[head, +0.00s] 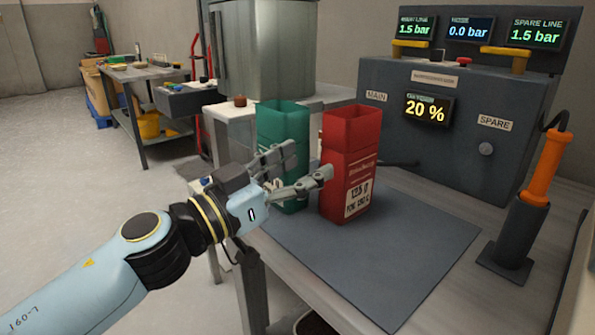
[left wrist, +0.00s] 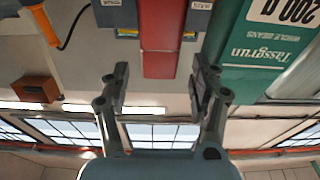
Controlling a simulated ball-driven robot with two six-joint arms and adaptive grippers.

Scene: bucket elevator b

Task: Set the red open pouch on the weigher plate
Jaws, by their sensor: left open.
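The red open pouch (head: 350,150) stands upright on a flat blue-grey mat (head: 400,265) on the bench, its open top up. A green open pouch (head: 283,120) stands just left of it. My left gripper (head: 306,163) is open and empty beside the pouches, one fingertip overlapping the red pouch's left side in the head view. In the left wrist view, the red pouch (left wrist: 160,40) lies ahead between the open fingers (left wrist: 158,78), with the green pouch (left wrist: 265,55) close to the right finger. Contact is unclear. I cannot single out a weigher plate for certain.
A grey control cabinet (head: 440,150) with displays stands behind the mat. An orange-handled tool (head: 546,165) sits in a dark holder at right. A large metal vessel (head: 265,50) is behind the green pouch. The mat's front right part is clear.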

